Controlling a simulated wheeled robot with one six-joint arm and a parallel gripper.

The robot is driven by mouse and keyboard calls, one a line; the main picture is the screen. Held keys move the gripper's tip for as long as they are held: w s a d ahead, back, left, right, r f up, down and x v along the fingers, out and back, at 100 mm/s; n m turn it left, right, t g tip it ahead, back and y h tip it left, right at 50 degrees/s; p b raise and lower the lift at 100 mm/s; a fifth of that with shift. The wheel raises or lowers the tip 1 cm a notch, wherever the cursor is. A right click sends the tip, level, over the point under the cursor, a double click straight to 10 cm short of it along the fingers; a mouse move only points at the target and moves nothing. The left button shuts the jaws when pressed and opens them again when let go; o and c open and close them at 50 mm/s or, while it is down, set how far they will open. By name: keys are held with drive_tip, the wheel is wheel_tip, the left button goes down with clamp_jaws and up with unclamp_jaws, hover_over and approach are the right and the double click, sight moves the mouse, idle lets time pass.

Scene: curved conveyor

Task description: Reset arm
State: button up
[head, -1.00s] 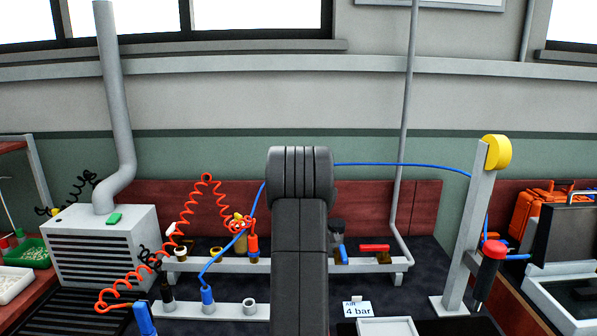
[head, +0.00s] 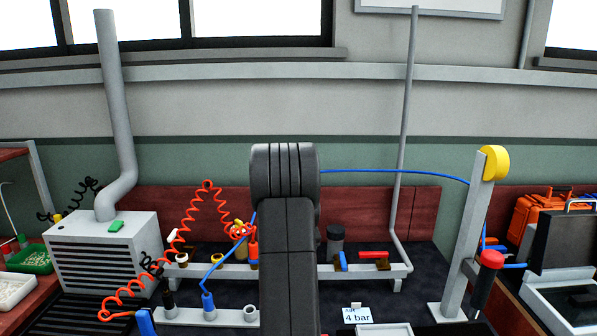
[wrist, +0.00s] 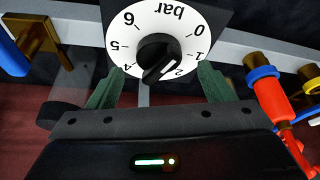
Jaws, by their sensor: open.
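My arm (head: 287,240) stands upright in the middle of the head view and hides my gripper there. In the wrist view my gripper (wrist: 161,72) is open, with its two green fingers apart. A round white dial marked "bar" (wrist: 125,38), upside down in this view, lies beyond the fingertips. Its black knob (wrist: 160,57) appears between the fingers, with no finger visibly closed on it. I cannot tell the exact gap between fingers and knob. The dial is hidden behind my arm in the head view.
A grey rail (head: 370,270) carries fittings, a blue lever (head: 342,261) and a red-handled valve (head: 375,254). A coiled orange hose (head: 182,222) and blue hoses lie to the left. A grey post with a yellow disc (head: 495,163) stands right. A "4 bar" card (head: 356,315) lies in front.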

drive_tip(key=shift+a+m+h+b, duration=0.15)
drive_tip(key=shift+m+h+b, duration=0.6)
drive_tip(key=shift+m, duration=1.95)
drive_tip(key=shift+m+g+h, duration=0.3)
drive_tip(key=shift+m+h, duration=0.75)
drive_tip(key=shift+m, duration=1.15)
